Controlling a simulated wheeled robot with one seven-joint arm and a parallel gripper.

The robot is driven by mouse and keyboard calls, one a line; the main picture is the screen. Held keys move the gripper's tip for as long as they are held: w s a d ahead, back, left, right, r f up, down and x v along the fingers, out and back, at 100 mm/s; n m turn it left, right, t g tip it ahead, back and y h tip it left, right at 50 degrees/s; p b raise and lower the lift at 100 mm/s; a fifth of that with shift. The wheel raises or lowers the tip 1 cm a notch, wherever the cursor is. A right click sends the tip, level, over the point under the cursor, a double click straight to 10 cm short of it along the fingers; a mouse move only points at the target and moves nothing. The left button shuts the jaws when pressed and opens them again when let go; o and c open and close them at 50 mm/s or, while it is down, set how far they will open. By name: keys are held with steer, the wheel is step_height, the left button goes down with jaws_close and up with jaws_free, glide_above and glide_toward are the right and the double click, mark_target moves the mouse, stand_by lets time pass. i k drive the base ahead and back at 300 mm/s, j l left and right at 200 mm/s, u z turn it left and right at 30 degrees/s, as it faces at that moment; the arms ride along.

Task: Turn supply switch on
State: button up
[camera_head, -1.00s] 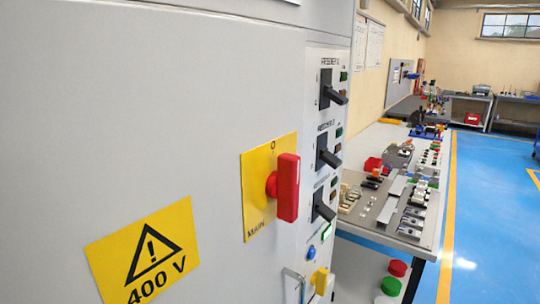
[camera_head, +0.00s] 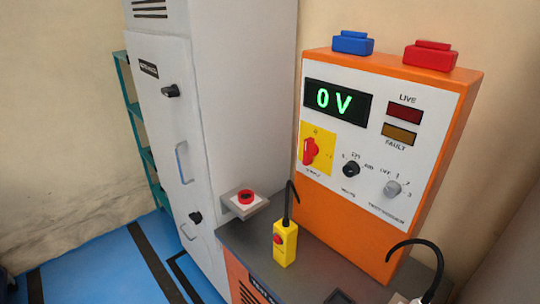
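The supply switch (camera_head: 310,150) is a red rotary handle on a yellow plate, low on the left of the orange supply unit's (camera_head: 450,140) white front panel. Its handle stands nearly upright, slightly tilted; the small marks around it are too blurred to read. Above it a display (camera_head: 337,101) reads 0 V in green. The LIVE lamp (camera_head: 404,111) is dark red and the FAULT lamp (camera_head: 398,134) is dull amber. My gripper is not in view.
The unit stands on a dark bench top (camera_head: 255,245). A yellow pendant (camera_head: 285,243) with a red button and black cable stands before it. A red button (camera_head: 246,196) sits on a bracket to the left. A tall grey cabinet (camera_head: 240,90) stands behind left, with blue floor (camera_head: 100,262) beside it.

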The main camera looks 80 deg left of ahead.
mark_target(310, 150)
steer(key=u, duration=2.6)
steer(key=i+j+u, duration=0.2)
steer(key=i, duration=0.25)
steer(key=i+j+u, duration=0.2)
steer(key=i, duration=0.3)
steer(key=j, duration=0.1)
